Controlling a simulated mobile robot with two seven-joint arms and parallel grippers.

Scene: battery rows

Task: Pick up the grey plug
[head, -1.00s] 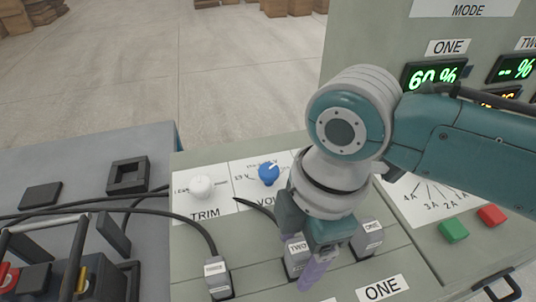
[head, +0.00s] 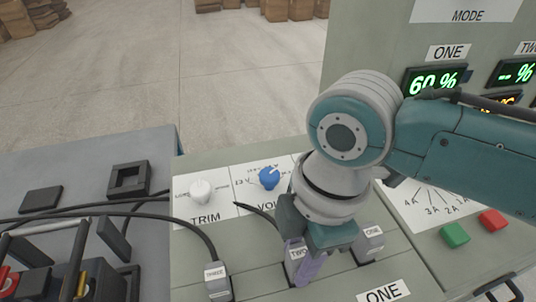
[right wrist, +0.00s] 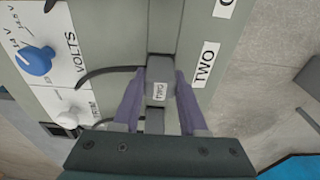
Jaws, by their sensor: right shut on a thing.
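The grey plug labelled TWO (head: 297,254) stands in the middle socket of the console's sloped front, with a black cable running from it. It also shows in the right wrist view (right wrist: 160,90), upright between the two purple fingers. My right gripper (head: 301,262) is shut on this plug from above, one finger on each side. The hand and fingers hide part of it in the head view. Two similar grey plugs stand beside it: THREE (head: 217,279) to the left and ONE (head: 370,242) to the right. My left gripper is not in view.
A white TRIM knob (head: 201,191) and a blue VOLTS knob (head: 270,178) sit behind the plugs. Green (head: 455,235) and red (head: 493,220) buttons lie to the right. A display panel (head: 400,40) rises at the back right. Black cables cross the left side.

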